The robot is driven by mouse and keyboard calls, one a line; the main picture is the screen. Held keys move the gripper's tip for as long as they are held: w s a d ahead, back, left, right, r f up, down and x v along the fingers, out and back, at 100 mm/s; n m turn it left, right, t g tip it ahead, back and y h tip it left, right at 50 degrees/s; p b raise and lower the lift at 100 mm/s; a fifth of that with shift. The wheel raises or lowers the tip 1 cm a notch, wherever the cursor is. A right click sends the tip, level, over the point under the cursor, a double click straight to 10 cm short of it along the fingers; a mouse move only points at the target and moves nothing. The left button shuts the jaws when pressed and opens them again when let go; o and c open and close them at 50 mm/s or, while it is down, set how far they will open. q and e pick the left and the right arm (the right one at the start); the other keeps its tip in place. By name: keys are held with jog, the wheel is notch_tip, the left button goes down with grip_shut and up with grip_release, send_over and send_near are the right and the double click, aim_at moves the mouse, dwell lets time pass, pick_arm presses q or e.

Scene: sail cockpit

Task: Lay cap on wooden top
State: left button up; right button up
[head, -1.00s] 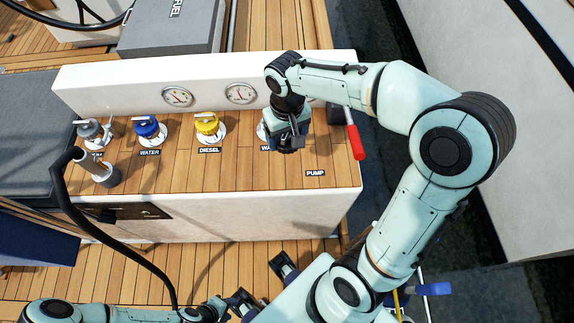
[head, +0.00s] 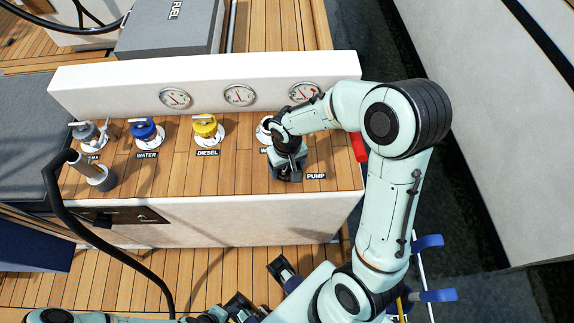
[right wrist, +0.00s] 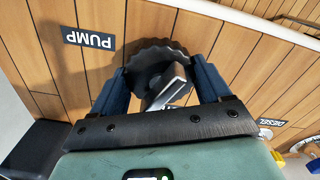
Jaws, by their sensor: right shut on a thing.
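The wooden top (head: 240,165) is a planked surface on a white box, with labelled fittings along it. My right gripper (head: 290,178) is low over its right part, left of the PUMP label. In the right wrist view, my right gripper (right wrist: 165,95) is shut on a dark, knurled round cap (right wrist: 150,58) with a grey handle, close over the planks. Whether the cap touches the wood cannot be told. My left gripper (head: 238,305) is at the bottom edge, away from the top; its jaws are too small to read.
Grey, blue (head: 143,130) and yellow (head: 205,127) caps stand in a row at left. A grey hose nozzle (head: 95,175) stands in front of them. A white upright panel with gauges (head: 240,95) rises behind. A red handle (head: 359,147) is at right. The front middle planks are clear.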

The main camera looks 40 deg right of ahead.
jog(key=shift+f, duration=0.1)
jog(key=o, duration=1.1)
notch_tip(320, 180, up, 12)
jog(key=shift+r+p, duration=0.2)
jog(key=shift+p, duration=0.7)
